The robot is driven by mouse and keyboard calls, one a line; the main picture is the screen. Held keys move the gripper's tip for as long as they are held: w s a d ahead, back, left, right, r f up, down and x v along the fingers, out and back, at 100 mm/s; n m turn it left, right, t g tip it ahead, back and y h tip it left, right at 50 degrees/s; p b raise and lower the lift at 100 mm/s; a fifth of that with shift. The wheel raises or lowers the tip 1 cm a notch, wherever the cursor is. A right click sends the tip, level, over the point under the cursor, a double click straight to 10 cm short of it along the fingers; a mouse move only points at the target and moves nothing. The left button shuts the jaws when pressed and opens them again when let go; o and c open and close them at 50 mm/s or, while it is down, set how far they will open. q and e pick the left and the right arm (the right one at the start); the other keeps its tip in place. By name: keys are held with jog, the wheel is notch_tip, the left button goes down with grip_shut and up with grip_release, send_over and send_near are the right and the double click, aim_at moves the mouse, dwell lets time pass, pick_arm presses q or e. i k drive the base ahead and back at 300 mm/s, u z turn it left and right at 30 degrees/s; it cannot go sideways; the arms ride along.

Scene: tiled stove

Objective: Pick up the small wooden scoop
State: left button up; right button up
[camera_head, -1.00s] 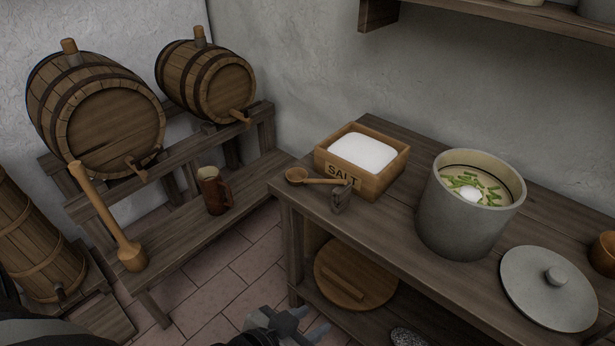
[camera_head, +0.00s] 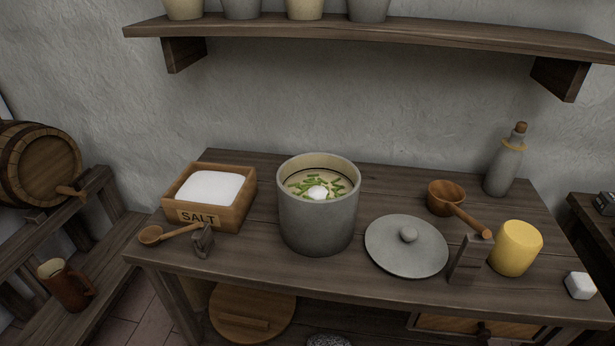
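The small wooden scoop (camera_head: 168,234) lies on the table (camera_head: 240,268) near its left front edge, in front of the salt box (camera_head: 239,211). Its round bowl points left. Its handle reaches right to a small dark grey block-like holder (camera_head: 203,240); I cannot tell whether the handle rests on it. A larger wooden ladle (camera_head: 446,197) lies at the right back of the table, its handle toward a second dark upright holder (camera_head: 470,259). Neither of my grippers shows in the current head view.
A grey pot (camera_head: 318,222) with soup stands mid-table, its lid (camera_head: 406,246) lying to the right. A shelf (camera_head: 370,37) hangs above. The front strip before the pot is clear.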

aim_at(152, 236)
jog(key=z, duration=0.15)
jog(key=k, duration=0.95)
jog(key=u, duration=1.5)
jog(key=i, duration=1.75)
jog(key=z, duration=0.75)
